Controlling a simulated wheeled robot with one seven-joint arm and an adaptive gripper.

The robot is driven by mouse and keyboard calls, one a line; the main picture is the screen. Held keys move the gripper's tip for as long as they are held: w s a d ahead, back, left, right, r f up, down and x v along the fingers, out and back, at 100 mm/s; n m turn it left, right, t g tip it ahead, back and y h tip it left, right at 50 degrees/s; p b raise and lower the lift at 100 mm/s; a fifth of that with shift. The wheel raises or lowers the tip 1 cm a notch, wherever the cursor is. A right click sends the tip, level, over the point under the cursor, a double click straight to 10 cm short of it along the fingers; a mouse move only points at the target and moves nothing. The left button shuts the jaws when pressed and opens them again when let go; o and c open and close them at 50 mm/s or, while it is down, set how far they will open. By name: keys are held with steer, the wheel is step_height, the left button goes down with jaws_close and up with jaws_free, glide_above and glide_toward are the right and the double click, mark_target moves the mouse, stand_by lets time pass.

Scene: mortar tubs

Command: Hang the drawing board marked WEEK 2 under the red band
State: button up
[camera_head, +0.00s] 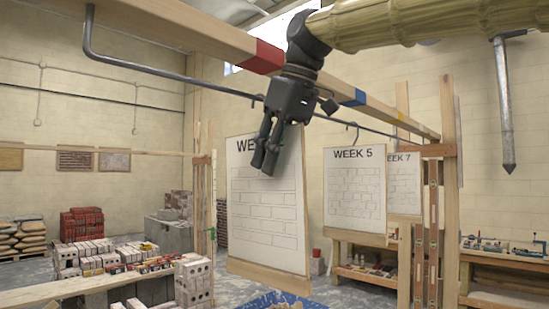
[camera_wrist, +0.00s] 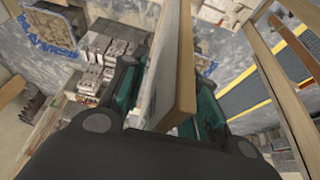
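A drawing board (camera_head: 262,215) hangs below my gripper (camera_head: 262,158) in the head view, white with a brick pattern and a wooden lower edge. Its heading begins "WE"; the gripper covers the rest, so I cannot read its number. In the wrist view the board (camera_wrist: 183,75) stands edge-on between the fingers of my gripper (camera_wrist: 168,95), close against both, and the gripper looks shut on it. The red band (camera_head: 262,57) is on the overhead beam, above the board. A dark hook (camera_head: 257,100) shows at the metal rail (camera_head: 200,86) above the board; I cannot tell whether it bears the board.
Boards marked WEEK 5 (camera_head: 354,190) and WEEK 7 (camera_head: 403,184) hang to the right. The beam also has a blue band (camera_head: 354,98) and a yellow one (camera_head: 401,117). A wooden post (camera_head: 403,240) stands at right. A bench with bricks (camera_head: 90,290) is at lower left.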

steer(key=v, duration=1.2)
